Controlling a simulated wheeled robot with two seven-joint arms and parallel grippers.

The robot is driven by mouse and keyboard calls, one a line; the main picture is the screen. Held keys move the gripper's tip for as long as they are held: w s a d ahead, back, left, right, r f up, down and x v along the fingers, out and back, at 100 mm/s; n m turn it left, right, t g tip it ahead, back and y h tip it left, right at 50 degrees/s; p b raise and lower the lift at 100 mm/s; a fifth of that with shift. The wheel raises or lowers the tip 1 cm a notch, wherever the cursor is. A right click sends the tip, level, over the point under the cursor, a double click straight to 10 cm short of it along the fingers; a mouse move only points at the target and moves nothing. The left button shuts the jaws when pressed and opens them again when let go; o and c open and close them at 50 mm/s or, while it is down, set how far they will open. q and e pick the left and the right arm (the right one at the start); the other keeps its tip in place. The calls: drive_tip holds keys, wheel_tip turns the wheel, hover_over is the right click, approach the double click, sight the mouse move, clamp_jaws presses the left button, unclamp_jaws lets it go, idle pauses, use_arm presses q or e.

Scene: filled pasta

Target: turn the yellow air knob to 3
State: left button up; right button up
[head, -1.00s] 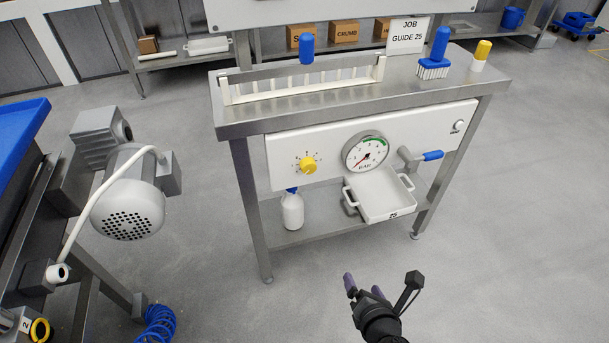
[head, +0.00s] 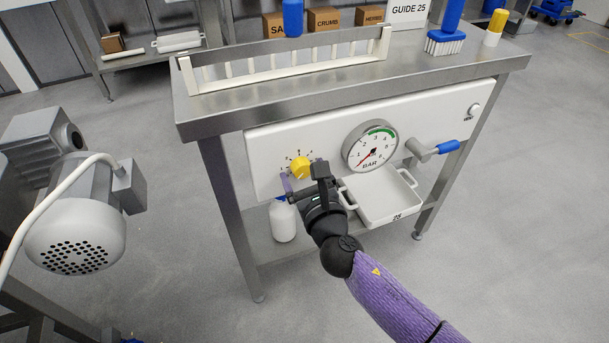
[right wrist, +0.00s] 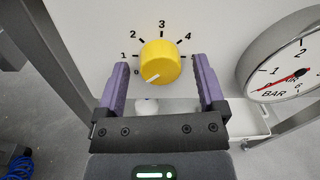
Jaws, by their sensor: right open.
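The yellow air knob (head: 301,167) is on the white front panel of the steel bench. In the right wrist view the knob (right wrist: 160,62) has a white mark at its lower left, pointing toward 0; the printed 3 is straight above it. My right gripper (head: 300,184) is just in front of and below the knob in the head view. In the right wrist view its purple fingers (right wrist: 160,74) are open, one on each side of the knob with a gap to each. Contact is not visible. My left gripper is out of view.
Right of the knob is a round pressure gauge (head: 370,146), its red needle at the low end. A blue-handled valve (head: 435,149) and a white tray (head: 381,203) are farther right. A white bottle (head: 284,222) stands below. A grey motor (head: 75,222) is at left.

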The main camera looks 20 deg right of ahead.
drive_tip(key=shift+c, duration=1.7)
clamp_jaws()
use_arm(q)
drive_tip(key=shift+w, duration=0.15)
